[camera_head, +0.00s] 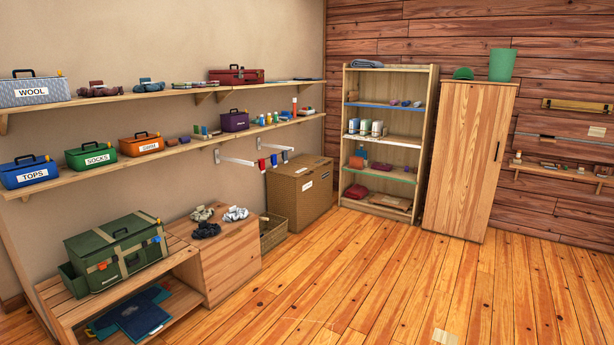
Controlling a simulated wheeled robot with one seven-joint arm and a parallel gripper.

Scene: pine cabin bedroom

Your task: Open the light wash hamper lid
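A brown box-shaped hamper (292,208) stands on the floor below the lower wall shelf, near the room's back left corner. Its flat top looks shut. It bears small pale labels, too small to read, so I cannot tell whether one says light wash. The shelf's hanging clips partly overlap the view just left of its top. My gripper is not in view.
An open wicker basket (273,236) and a wooden block (228,262) with bundled socks stand left of the hamper. A low bench (70,312) holds a green tool bag (117,250). A bookcase (348,150) and closed wardrobe (466,165) stand right. The plank floor is mostly clear.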

